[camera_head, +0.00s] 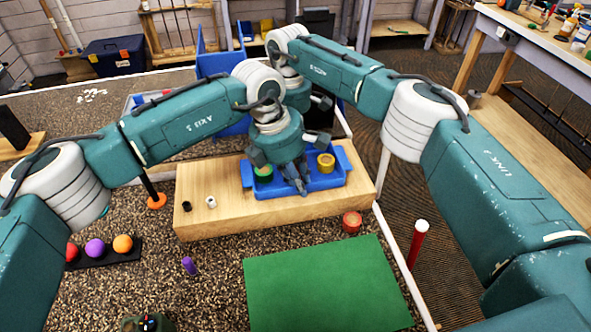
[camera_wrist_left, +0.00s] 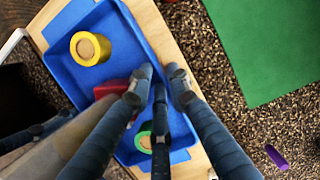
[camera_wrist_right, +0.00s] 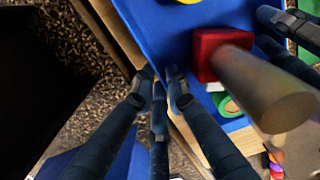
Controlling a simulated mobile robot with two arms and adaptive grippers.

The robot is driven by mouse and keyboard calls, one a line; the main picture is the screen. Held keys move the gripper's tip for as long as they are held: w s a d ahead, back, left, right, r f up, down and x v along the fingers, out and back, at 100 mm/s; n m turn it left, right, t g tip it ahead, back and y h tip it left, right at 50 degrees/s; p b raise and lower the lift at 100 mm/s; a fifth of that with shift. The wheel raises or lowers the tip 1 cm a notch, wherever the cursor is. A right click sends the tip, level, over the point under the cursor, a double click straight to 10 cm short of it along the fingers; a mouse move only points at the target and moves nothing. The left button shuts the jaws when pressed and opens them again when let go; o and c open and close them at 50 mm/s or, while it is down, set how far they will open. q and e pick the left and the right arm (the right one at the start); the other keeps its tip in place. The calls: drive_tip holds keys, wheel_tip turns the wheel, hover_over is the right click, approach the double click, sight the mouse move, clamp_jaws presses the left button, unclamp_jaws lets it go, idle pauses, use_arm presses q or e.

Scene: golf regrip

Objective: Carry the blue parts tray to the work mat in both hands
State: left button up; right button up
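The blue parts tray (camera_head: 322,184) sits on a wooden block. It holds a yellow part (camera_head: 325,163), a green part (camera_head: 263,174) and a red part with a wooden post (camera_wrist_right: 265,90), which is hidden in the head view. My left gripper (camera_head: 298,186) points down at the tray's near wall. In the left wrist view its parted fingertips (camera_wrist_left: 160,76) straddle the wall. My right gripper is hidden in the head view. In its wrist view, its parted fingertips (camera_wrist_right: 160,76) lie around the far rim. Contact is unclear. The green work mat (camera_head: 325,290) lies bare in front.
The wooden block (camera_head: 235,215) carries small black and white pieces at its left. A red can (camera_head: 352,222) stands between block and mat. A purple peg (camera_head: 189,266) and a rack of coloured balls (camera_head: 122,244) are left. A red post (camera_head: 417,243) stands right of the mat.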

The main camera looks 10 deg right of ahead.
use_arm(q)
drive_tip(key=shift+d+f, duration=0.1)
drive_tip(key=shift+f, duration=0.1)
use_arm(e)
drive_tip(key=shift+f, duration=0.2)
use_arm(q)
clamp_jaws()
use_arm(e)
clamp_jaws()
use_arm(q)
drive_tip(key=shift+r, duration=0.1)
use_arm(e)
drive_tip(key=shift+r, duration=0.1)
